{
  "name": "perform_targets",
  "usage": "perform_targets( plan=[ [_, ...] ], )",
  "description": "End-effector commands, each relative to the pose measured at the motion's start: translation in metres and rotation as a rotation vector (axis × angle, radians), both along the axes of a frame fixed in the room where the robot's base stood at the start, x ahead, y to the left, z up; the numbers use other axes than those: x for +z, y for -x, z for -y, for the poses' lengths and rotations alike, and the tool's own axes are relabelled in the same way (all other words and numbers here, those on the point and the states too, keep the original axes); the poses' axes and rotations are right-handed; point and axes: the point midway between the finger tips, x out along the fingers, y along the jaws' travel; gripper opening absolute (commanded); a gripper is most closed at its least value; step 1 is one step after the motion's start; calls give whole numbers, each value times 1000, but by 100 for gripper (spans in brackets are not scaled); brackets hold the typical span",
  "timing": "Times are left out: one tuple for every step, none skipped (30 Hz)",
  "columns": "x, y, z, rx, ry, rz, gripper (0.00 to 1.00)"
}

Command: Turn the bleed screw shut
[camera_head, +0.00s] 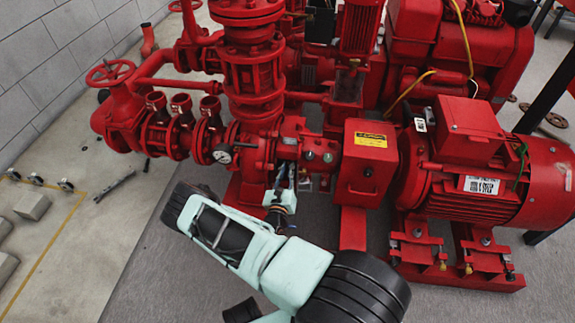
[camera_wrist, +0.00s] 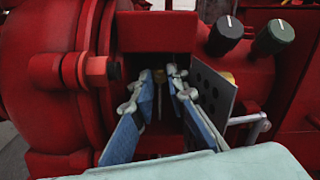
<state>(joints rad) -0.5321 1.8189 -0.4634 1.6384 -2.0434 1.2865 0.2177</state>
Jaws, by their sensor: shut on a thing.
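In the head view my gripper (camera_head: 285,180) points up into the pump's middle, between the round casing and the red box with a yellow label. The screw itself is hidden there.
Right of the recess are a perforated metal plate (camera_wrist: 211,92), a black knob (camera_wrist: 225,35) and a green-black knob (camera_wrist: 273,37). A red hex bolt (camera_wrist: 98,70) juts out on the left.

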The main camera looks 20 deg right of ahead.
Motion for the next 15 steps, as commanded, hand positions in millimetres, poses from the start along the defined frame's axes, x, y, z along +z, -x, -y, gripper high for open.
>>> perform_targets(
  plan=[
    [3,0,1,0,-37,24,0],
    [3,0,1,0,-60,39,0],
    [3,0,1,0,-92,62,0],
    [3,0,0,0,-116,78,0],
    [3,0,1,-1,-140,95,0],
    [3,0,1,-1,-171,116,0],
    [3,0,1,-1,-194,131,0],
    [3,0,1,-1,-219,148,0],
    [3,0,0,0,-250,169,0],
    [3,0,1,0,-273,185,0],
    [3,0,1,0,-297,200,0],
    [3,0,1,0,-328,222,0],
    [3,0,0,0,-352,238,0],
    [3,0,0,0,-375,254,0],
    [3,0,0,0,-407,275,0]
  ],
)
